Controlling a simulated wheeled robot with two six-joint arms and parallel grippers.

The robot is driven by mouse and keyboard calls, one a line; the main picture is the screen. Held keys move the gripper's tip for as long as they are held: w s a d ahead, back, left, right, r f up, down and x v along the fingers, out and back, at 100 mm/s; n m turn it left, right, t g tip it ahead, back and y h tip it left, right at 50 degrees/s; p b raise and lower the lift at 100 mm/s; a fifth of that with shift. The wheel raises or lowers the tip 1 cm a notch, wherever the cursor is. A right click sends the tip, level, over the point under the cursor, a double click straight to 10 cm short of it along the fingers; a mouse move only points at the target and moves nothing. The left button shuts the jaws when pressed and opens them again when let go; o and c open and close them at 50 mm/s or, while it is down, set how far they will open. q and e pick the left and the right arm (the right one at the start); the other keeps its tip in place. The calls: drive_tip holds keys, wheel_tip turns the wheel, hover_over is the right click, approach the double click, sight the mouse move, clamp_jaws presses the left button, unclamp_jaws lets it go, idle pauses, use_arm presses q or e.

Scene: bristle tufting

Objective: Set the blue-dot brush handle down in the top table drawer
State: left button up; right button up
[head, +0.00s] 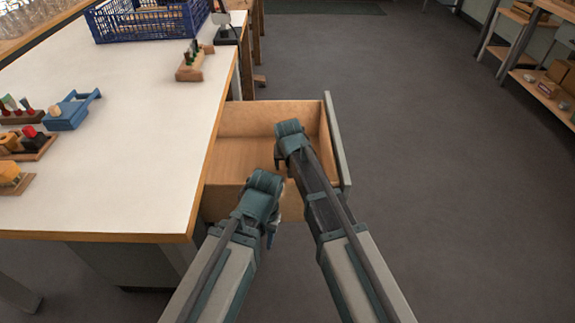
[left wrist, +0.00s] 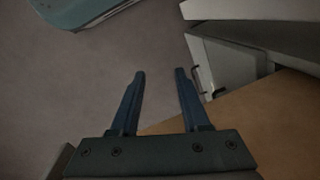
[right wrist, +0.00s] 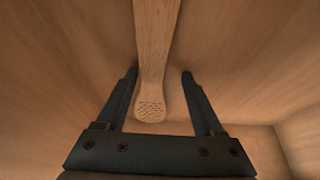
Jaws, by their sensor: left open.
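A wooden brush handle (right wrist: 154,55) shows in the right wrist view inside the open table drawer (head: 245,165), its hole-dotted end towards my gripper. No blue dot is visible on the part I see. My right gripper (head: 280,160) is in the drawer with its fingers apart, one on each side of the handle; a gap shows on the right. The handle is hidden in the head view. The drawer's bare wood also fills the right wrist view (right wrist: 235,60). My left gripper (head: 271,232) is open and empty by the drawer's near side; its fingers show over the floor in the left wrist view (left wrist: 160,78).
The white table (head: 130,130) lies left of the drawer. On it stand a blue crate (head: 150,25), a small wooden block with coloured pieces (head: 192,65), a blue fixture (head: 70,110) and several small racks. Open floor (head: 430,150) lies to the right, with shelves beyond.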

use_arm(q)
drive_tip(key=shift+r, duration=0.15)
use_arm(e)
drive_tip(key=shift+r, duration=0.15)
use_arm(q)
wheel_tip(320, 180, up, 11)
drive_tip(key=p, duration=1.1)
use_arm(e)
drive_tip(key=v, duration=1.2)
use_arm(q)
drive_tip(key=shift+d, duration=0.1)
